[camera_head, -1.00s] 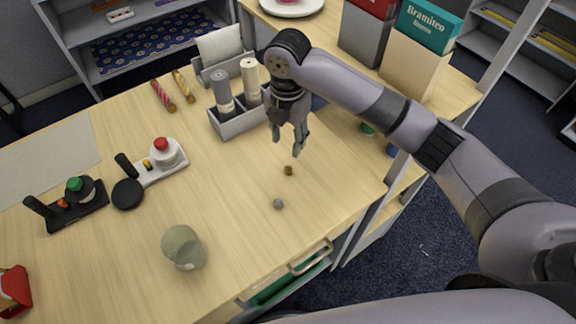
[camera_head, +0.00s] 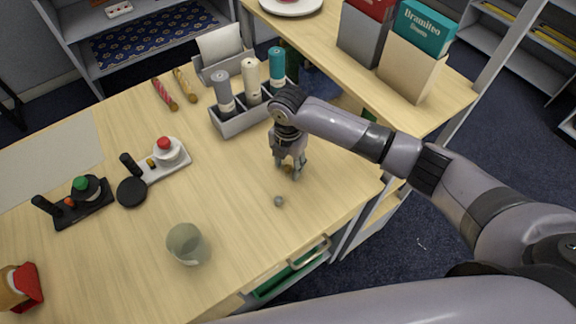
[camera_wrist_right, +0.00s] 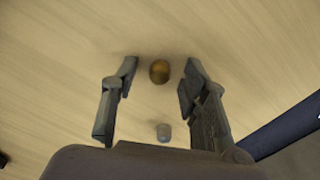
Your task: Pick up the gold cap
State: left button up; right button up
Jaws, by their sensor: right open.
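The gold cap (camera_wrist_right: 160,71) lies on the wooden table, between and just beyond the fingertips of my right gripper (camera_wrist_right: 158,78) in the right wrist view. In the head view the gold cap (camera_head: 288,169) is mostly hidden by my right gripper (camera_head: 290,172), which points down over it. The right gripper is open, and no finger is seen gripping the cap. A grey cap (camera_head: 278,201) lies nearby, and it also shows in the wrist view (camera_wrist_right: 163,132). My left gripper is not in view.
A grey holder (camera_head: 243,122) with several bottles stands behind the gripper. A translucent cup (camera_head: 187,244) stands at the front. Black (camera_head: 82,203) and white (camera_head: 160,160) trays with small items are at left. The table around the caps is clear.

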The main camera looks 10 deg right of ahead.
jog(key=c, duration=0.9)
jog(key=shift+c, duration=0.2)
